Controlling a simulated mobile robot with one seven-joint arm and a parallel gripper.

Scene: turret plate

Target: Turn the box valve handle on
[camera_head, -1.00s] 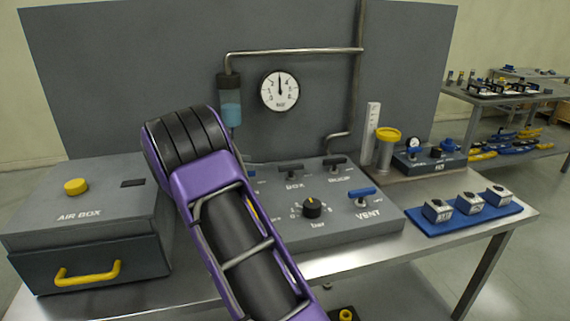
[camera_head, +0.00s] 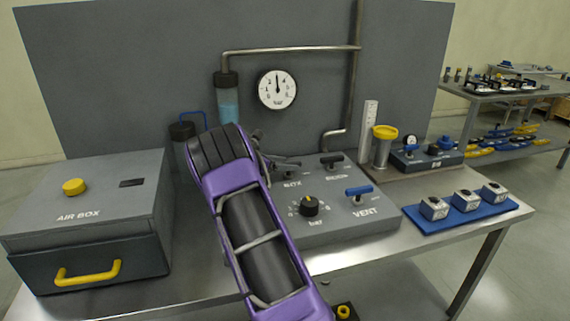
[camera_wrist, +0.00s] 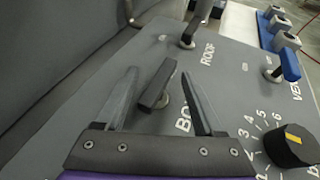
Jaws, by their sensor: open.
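The box valve handle (camera_wrist: 157,86) is a dark grey bar on a short round stem, beside the partly hidden BOX label, in the wrist view. My gripper (camera_wrist: 160,74) is open, with one finger on each side of the handle bar. Gaps show between the bar and both fingers; I cannot tell how deep the fingertips reach. In the head view my gripper (camera_head: 276,161) is over the BOX valve, and my arm and fingers partly cover it. The grey valve panel (camera_head: 340,222) carries the handle.
The dark ROOF handle (camera_wrist: 187,40) and blue VENT handle (camera_wrist: 288,62) stand nearby. A black bar knob (camera_wrist: 290,146) is at the lower right. The air box (camera_head: 90,205) is left of my arm. A pressure gauge (camera_head: 277,89) hangs behind the panel.

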